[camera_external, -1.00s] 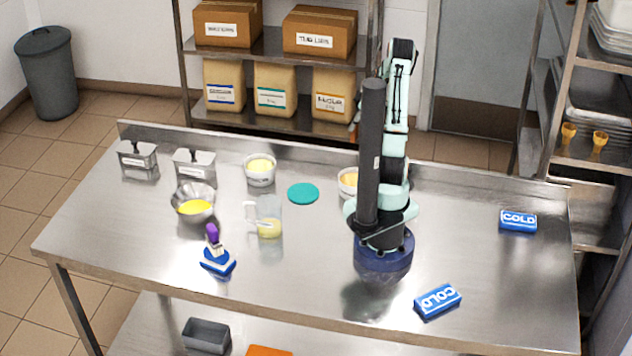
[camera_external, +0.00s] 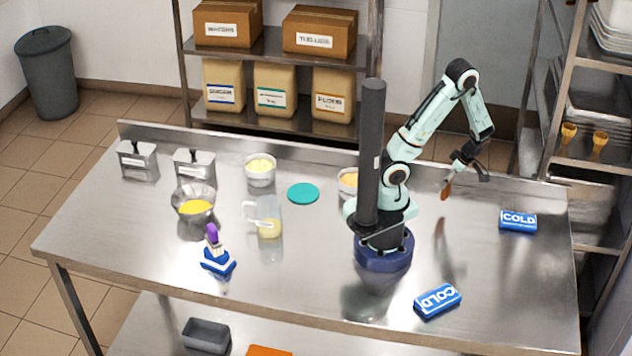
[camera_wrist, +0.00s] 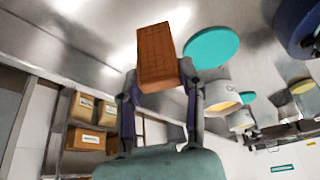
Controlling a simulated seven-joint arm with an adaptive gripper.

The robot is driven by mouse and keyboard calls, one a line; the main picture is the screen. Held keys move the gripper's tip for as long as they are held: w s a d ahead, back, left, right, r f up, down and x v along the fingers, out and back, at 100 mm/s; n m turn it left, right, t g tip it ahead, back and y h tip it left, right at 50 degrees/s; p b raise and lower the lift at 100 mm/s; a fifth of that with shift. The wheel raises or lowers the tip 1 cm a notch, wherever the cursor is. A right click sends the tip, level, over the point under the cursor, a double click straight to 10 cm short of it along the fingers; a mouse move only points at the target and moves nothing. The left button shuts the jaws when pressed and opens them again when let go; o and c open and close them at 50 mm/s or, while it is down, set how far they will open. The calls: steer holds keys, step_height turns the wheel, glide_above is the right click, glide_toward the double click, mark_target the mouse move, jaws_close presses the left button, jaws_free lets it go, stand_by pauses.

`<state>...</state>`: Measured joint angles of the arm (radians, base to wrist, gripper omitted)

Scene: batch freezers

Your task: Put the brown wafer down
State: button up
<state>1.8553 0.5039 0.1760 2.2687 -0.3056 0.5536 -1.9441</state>
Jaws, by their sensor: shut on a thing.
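The brown wafer (camera_external: 447,190) is a flat rectangular piece, held in my gripper (camera_external: 464,172) above the right part of the steel table. It hangs tilted and apart from the tabletop, with its reflection below. In the wrist view the wafer (camera_wrist: 157,55) shows its gridded face between the two fingers of my gripper (camera_wrist: 163,92), which are shut on it.
Two blue COLD packs lie on the table, one at right (camera_external: 518,221) and one at front (camera_external: 438,300). A teal disc (camera_external: 303,193), bowls, a clear jug (camera_external: 266,216) and metal containers stand to the left. The table (camera_external: 480,250) between the packs is clear.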

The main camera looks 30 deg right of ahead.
mark_target(446, 187)
steer(key=shift+f, duration=2.1)
steer(key=shift+f, duration=0.15)
steer(key=o, duration=0.9)
steer(key=v, duration=1.2)
